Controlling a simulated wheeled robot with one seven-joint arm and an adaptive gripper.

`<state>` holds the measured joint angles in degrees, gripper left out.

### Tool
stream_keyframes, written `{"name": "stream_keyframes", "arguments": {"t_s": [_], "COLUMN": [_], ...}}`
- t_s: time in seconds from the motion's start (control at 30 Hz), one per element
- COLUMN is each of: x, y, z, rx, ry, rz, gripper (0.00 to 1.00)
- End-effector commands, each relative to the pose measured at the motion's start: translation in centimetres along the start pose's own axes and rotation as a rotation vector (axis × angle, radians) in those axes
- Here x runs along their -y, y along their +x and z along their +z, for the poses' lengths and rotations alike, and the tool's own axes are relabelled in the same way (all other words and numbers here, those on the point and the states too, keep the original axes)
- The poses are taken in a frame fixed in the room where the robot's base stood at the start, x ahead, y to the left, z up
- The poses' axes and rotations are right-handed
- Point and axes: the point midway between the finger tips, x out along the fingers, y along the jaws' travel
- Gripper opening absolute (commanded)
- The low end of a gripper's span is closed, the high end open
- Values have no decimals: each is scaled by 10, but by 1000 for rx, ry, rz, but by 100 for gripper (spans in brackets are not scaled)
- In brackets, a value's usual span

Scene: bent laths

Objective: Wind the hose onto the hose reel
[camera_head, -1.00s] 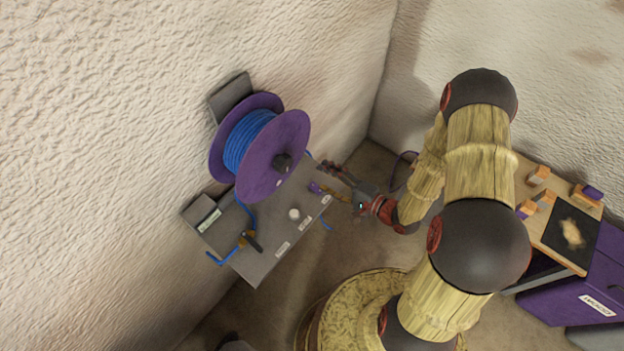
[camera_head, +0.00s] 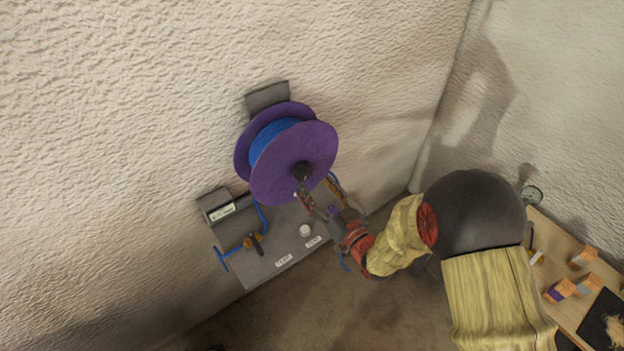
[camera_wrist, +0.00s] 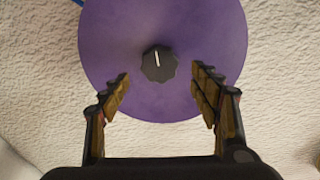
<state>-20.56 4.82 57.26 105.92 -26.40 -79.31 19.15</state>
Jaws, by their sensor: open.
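The hose reel (camera_head: 315,150) has purple flanges and is mounted on the wall. Blue hose (camera_head: 268,138) is wound between its flanges, and a length of it hangs down to the grey shelf below. A dark knob (camera_head: 302,172) sits on the reel's near face. In the wrist view the purple flange (camera_wrist: 200,45) fills the upper middle, with the ribbed black knob (camera_wrist: 158,64) ahead of and between the fingertips. My gripper (camera_wrist: 160,88) is open and empty, its fingers on both sides below the knob. In the head view my gripper (camera_head: 318,198) is just below the knob.
The grey shelf (camera_head: 262,272) holds a brass valve (camera_head: 254,241), a white round piece (camera_head: 305,230) and labels. A grey box (camera_head: 215,205) is at its left. A wooden table (camera_head: 560,250) with several small blocks stands at the right. Textured walls are close behind the reel.

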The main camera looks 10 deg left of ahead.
Motion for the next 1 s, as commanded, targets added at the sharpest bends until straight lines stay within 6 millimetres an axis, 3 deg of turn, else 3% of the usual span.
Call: {"name": "stream_keyframes", "arguments": {"t_s": [0.3, 0.5, 0.87, 1.0], "x": [0, 0, -1, -1], "y": [47, 66, 71, 71], "z": [0, 1, 0, 0], "rx": [0, 1, 2, 2], "ry": [3, 3, 4, 4], "rz": [-1, 0, 1, 1], "gripper": [62, 62, 62, 54]}}
